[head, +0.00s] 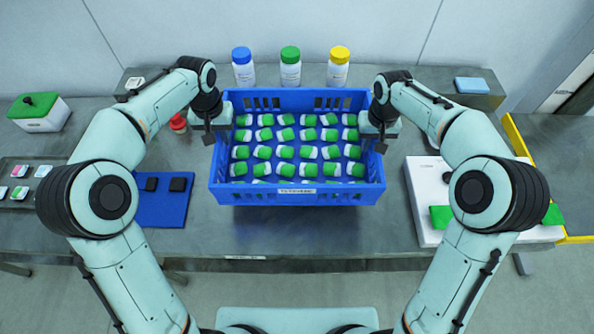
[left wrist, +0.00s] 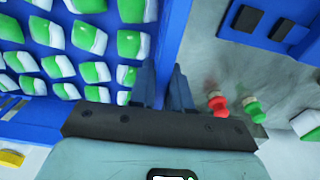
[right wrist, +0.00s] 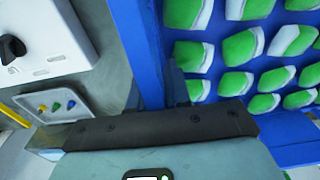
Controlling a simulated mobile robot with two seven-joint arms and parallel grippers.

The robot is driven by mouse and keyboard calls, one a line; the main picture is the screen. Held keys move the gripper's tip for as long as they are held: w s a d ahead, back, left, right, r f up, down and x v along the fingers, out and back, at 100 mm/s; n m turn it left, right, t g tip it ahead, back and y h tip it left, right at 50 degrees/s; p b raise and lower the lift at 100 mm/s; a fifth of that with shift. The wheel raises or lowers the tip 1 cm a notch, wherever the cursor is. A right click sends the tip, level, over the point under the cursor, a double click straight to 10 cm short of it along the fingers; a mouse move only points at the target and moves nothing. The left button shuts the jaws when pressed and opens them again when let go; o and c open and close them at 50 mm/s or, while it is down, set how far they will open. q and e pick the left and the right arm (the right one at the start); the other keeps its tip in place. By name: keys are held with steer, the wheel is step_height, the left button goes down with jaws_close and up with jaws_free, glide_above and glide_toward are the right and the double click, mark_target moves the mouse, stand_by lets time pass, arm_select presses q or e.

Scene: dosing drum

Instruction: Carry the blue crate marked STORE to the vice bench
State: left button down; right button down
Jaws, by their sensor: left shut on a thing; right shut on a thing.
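The blue crate (head: 300,197) is in the middle of the head view, upright, filled with rows of green-and-white packs (head: 285,152). A small pale label (head: 297,191) is on its front wall, too small to read. My left gripper (head: 219,128) is shut on the crate's left wall; the left wrist view shows its fingers either side of that wall (left wrist: 178,30). My right gripper (head: 378,133) is shut on the right wall, which also shows in the right wrist view (right wrist: 150,50). The crate's underside is hidden, so I cannot tell whether it touches the bench.
Bottles with blue (head: 242,68), green (head: 290,68) and yellow (head: 338,68) caps stand behind the crate. A blue mat (head: 163,210) lies left, a white device (head: 424,205) right. A green-lidded box (head: 40,112) is far left. The bench (head: 300,235) is bare in front.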

mark_target(223, 153)
arm_select(q)
steer(key=shift+r, duration=0.1)
arm_select(e)
steer(key=shift+r, duration=0.1)
